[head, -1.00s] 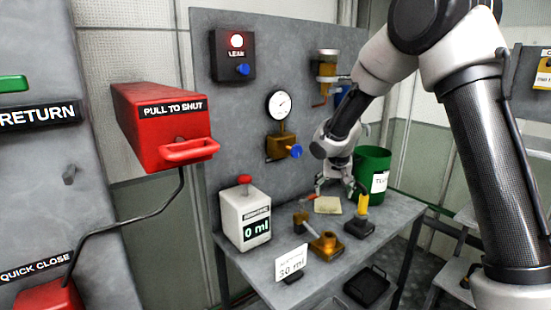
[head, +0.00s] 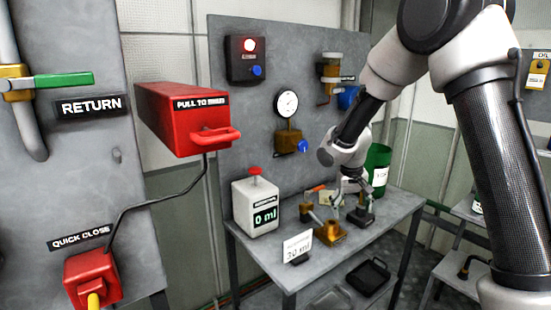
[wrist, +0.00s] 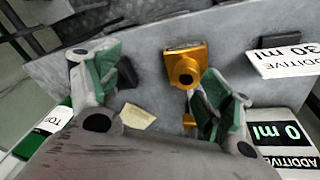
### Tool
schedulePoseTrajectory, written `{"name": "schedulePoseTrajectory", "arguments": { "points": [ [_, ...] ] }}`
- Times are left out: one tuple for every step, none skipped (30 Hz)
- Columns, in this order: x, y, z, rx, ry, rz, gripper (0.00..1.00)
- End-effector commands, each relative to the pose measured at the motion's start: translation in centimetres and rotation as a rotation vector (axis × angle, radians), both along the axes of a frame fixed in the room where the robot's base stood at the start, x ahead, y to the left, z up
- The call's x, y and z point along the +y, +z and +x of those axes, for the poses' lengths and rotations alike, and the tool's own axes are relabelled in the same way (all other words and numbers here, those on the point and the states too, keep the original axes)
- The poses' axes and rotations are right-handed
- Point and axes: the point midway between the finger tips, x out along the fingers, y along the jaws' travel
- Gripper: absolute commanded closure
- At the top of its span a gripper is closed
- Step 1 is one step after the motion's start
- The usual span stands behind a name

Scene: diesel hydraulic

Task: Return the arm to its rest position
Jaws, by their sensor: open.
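My gripper (head: 349,190) hangs over the grey bench (head: 398,208) in the head view, at the end of my bent arm. In the wrist view my gripper (wrist: 160,95) has its two green-padded fingers spread wide with nothing held between them. A brass fitting (wrist: 185,66) shows beyond the fingers, apart from them. In the head view the brass fitting (head: 329,234) stands on the bench just below and left of my gripper.
A white additive box (head: 255,207) reading 0 ml and a 30 ml card (head: 298,246) stand on the bench. A green bin (head: 378,165) is behind. A red pull box (head: 185,118) juts out left. A grey panel (head: 225,100) backs the bench.

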Motion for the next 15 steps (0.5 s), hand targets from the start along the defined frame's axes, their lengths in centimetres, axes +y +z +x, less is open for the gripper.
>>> {"name": "schedulePoseTrajectory", "arguments": {
  "points": [
    [-0.6,0.4,-1.4,0.026,0.016,-0.009,0.2],
    [-1.0,0.8,-2.3,0.044,0.026,-0.016,0.2],
    [-1.5,1.2,-3.4,0.064,0.039,-0.021,0.2],
    [-1.9,1.7,-4.3,0.079,0.047,-0.024,0.2],
    [-2.3,2.2,-5.2,0.093,0.055,-0.026,0.2],
    [-2.9,2.9,-6.5,0.108,0.065,-0.026,0.2],
    [-3.3,3.4,-7.4,0.12,0.071,-0.026,0.2],
    [-3.8,4.0,-8.3,0.13,0.077,-0.024,0.2],
    [-4.4,4.8,-9.6,0.142,0.083,-0.02,0.2],
    [-4.8,5.5,-10.6,0.149,0.088,-0.018,0.2],
    [-5.3,6.2,-11.7,0.156,0.092,-0.012,0.2],
    [-5.9,7.1,-13.3,0.166,0.098,-0.005,0.2],
    [-6.4,7.9,-14.5,0.169,0.1,0.004,0.2],
    [-6.9,8.6,-15.8,0.172,0.104,0.012,0.2],
    [-7.5,9.6,-17.7,0.174,0.106,0.026,0.2]
  ]
}}
